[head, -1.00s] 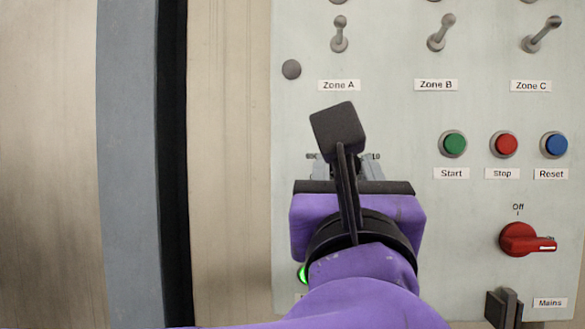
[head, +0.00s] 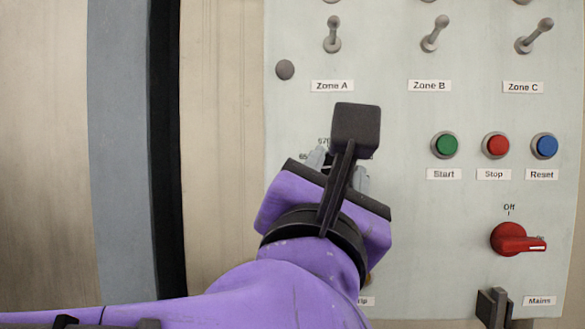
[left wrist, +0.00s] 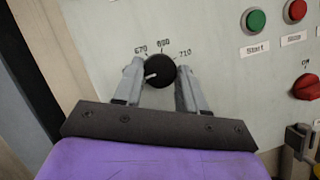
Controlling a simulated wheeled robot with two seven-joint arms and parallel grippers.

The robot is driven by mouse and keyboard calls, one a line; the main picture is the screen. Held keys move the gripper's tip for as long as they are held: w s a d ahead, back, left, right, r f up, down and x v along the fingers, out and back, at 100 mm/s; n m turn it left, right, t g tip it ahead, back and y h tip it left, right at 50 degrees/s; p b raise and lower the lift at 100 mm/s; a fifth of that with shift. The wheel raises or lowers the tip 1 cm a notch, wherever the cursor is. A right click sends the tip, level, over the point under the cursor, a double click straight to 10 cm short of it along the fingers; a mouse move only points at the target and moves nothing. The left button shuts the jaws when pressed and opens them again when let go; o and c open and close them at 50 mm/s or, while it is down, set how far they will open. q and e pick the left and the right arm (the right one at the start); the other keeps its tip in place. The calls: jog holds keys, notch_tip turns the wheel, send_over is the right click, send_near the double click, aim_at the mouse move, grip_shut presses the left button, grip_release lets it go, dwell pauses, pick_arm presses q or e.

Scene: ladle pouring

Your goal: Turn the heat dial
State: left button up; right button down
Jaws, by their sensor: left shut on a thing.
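The heat dial (left wrist: 163,68) is a round black knob with a white pointer mark. It sits on the pale panel, with 670, a blurred middle number and 710 printed around its top. The pointer mark faces left, below the 670. My left gripper (left wrist: 160,80) is shut on the dial, with one grey finger on each side of it. In the head view my left gripper (head: 340,172) is tilted clockwise against the panel. Its wrist and dark camera block hide the dial there. My right gripper is in neither view.
Zone toggle switches (head: 333,36) line the panel's top. Start (head: 446,145), Stop (head: 495,146) and Reset (head: 544,146) buttons are to the right. A red Mains switch (head: 510,239) and a dark protruding fitting (head: 493,306) are lower right.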

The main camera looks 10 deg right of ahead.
pick_arm(q)
jog(key=shift+w+a+r+m+g+h+p, duration=0.1)
jog(key=shift+m+g+h+p, duration=0.45)
jog(key=shift+m, duration=0.85)
jog(key=shift+a+m+g+h+p, duration=0.1)
jog(key=shift+m+g+h+p, duration=0.4)
jog(key=shift+m, duration=0.9)
jog(key=shift+p, duration=0.3)
jog(key=o, duration=1.1)
jog(key=shift+c, duration=0.2)
jog(key=shift+w+d, duration=0.1)
jog(key=shift+w, duration=0.05)
